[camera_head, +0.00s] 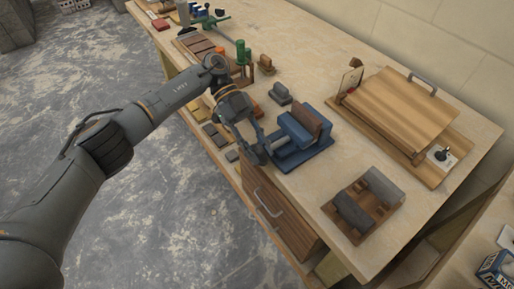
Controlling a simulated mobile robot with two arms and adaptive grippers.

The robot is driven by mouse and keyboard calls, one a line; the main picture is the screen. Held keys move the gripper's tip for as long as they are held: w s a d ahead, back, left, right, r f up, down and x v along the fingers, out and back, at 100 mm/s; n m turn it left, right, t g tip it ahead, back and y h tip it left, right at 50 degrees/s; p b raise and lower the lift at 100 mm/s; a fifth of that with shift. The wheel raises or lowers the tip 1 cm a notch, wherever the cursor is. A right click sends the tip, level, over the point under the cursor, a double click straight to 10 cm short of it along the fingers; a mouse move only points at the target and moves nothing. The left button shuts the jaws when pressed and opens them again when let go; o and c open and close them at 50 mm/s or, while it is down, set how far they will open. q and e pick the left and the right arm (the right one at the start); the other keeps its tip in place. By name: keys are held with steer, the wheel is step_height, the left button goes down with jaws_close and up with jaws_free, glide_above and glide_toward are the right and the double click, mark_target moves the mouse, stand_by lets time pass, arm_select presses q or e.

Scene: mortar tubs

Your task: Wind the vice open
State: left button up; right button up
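The blue vice (291,131) stands on the workbench near its front edge. A brown block (313,120) sits upright at its far side against the blue part; I cannot tell whether it is clamped. My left gripper (262,150) is at the vice's near-left side, over the bench's front edge. Its fingers are close to the front of the vice, where the handle is hidden or too small to make out. I cannot tell whether they touch it or are closed. My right gripper is out of view.
The workbench (340,178) has a wooden rack with grey blocks (352,212) right of the vice and a hinged wooden board (400,105) behind. A small grey block (280,93) lies to the left. A drawer with a handle (270,205) is below. The floor in front is clear.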

arm_select(q)
steer(key=shift+o, duration=1.2)
steer(key=v, duration=0.7)
steer(key=shift+w, duration=0.2)
steer(key=shift+a+r, duration=0.1)
steer(key=shift+r, duration=0.05)
